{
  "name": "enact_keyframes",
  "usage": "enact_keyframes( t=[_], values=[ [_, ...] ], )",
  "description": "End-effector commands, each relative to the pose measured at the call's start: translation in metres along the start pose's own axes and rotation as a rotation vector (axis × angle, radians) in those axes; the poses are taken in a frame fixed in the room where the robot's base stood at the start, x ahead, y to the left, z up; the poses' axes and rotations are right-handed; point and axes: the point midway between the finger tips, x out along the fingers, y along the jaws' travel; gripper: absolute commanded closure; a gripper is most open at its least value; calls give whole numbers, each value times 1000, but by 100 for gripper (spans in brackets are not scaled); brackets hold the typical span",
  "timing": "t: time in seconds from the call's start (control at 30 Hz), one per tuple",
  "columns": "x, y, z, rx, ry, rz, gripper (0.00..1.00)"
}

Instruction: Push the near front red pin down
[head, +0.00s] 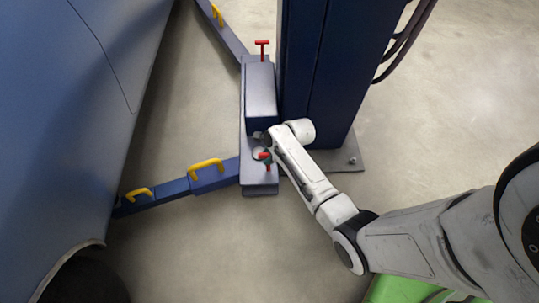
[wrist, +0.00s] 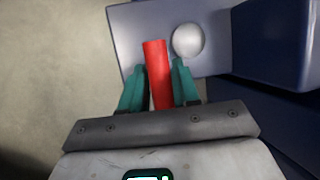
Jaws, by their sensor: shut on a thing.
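The near front red pin (head: 265,156) shows in the head view at the near end of the blue-grey lift carriage (head: 259,189), partly hidden by my gripper. In the wrist view the red pin (wrist: 157,75) runs between the two teal fingers. My gripper (wrist: 158,80) is shut on it. In the head view my gripper (head: 268,151) is over the carriage's near end, mostly hidden by the wrist. Whether the pin is raised or seated cannot be told.
A second red T-shaped pin (head: 262,45) stands at the carriage's far end. A blue lift post (head: 325,70) rises right of my gripper. A blue arm with yellow handles (head: 206,166) reaches left under a blue car body (head: 60,120). A round silver cap (wrist: 188,41) sits beside the held pin.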

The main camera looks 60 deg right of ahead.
Motion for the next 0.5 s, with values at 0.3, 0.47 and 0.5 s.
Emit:
enact_keyframes(
  t=[0.3, 0.47, 0.5],
  values=[
    [1, 2, -1, 1, 1, 5, 100],
    [1, 2, -1, 1, 1, 5, 100],
    [1, 3, -1, 1, 1, 6, 100]
  ],
)
